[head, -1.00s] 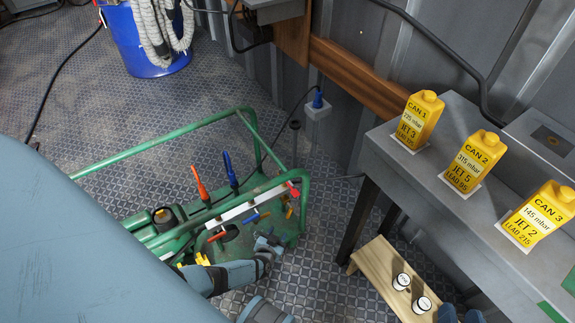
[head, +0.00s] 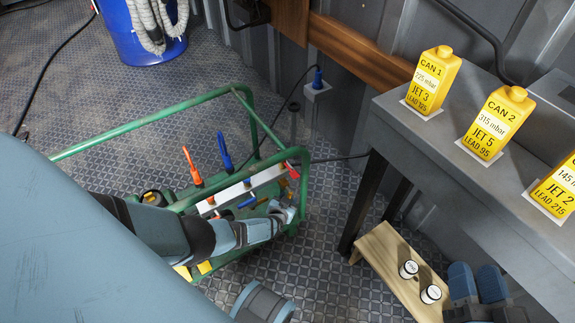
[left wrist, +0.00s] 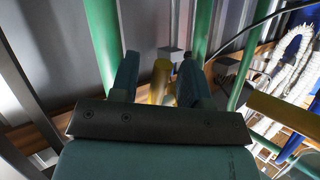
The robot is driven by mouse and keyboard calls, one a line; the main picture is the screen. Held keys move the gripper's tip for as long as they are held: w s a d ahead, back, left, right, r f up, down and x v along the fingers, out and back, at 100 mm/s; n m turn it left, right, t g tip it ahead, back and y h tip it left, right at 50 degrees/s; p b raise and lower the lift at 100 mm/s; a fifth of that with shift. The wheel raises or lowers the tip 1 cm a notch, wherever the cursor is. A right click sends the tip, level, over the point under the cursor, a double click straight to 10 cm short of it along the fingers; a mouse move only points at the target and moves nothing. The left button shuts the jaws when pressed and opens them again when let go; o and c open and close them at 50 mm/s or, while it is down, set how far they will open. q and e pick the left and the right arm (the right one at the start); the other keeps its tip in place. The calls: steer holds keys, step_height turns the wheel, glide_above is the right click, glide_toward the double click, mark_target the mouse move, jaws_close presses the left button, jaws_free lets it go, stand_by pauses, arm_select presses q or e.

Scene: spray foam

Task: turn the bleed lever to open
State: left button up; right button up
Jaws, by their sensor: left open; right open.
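A green tubular frame (head: 150,124) stands on the floor and holds a white manifold bar (head: 238,191) with small coloured levers. A blue lever (head: 247,202) and a red part (head: 293,172) show on it; I cannot tell which is the bleed lever. My left gripper (head: 284,211) is low at the bar's right end, its fingers partly hidden. In the left wrist view the left gripper (left wrist: 158,82) is open, with a yellow cylindrical part (left wrist: 160,78) between its fingers; contact is unclear. My right gripper (head: 477,284) is open and empty at lower right.
An orange-handled tool (head: 191,164) and a blue-handled one (head: 224,150) stand up behind the bar. Several yellow cans (head: 434,80) stand on the grey bench (head: 405,130). A blue drum (head: 150,40) stands behind.

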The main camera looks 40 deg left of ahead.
arm_select(q)
jaws_close()
steer(key=shift+f+b, duration=0.15)
steer(key=shift+b, duration=0.15)
steer(key=b, duration=0.1)
steer(key=t+b, duration=0.1)
steer(key=b, duration=0.1)
steer(key=shift+w+d+f+n, duration=0.1)
steer(key=shift+w+f+n, duration=0.1)
steer(key=shift+f+n, duration=0.15)
steer(key=shift+w+t+b, duration=0.15)
steer(key=shift+t+b, duration=0.25)
steer(key=shift+b, duration=0.2)
steer(key=shift+w+d+r+n+t+b, duration=0.15)
steer(key=shift+w+r+n+t+b, duration=0.2)
steer(key=shift+n+t+b, duration=0.5)
arm_select(e)
steer(key=f+n, duration=0.1)
steer(key=w+f+n, duration=0.1)
steer(key=w+d+f+n, duration=0.1)
steer(key=f, duration=0.1)
steer(key=shift+y, duration=0.3)
arm_select(q)
steer(key=shift+m, duration=0.3)
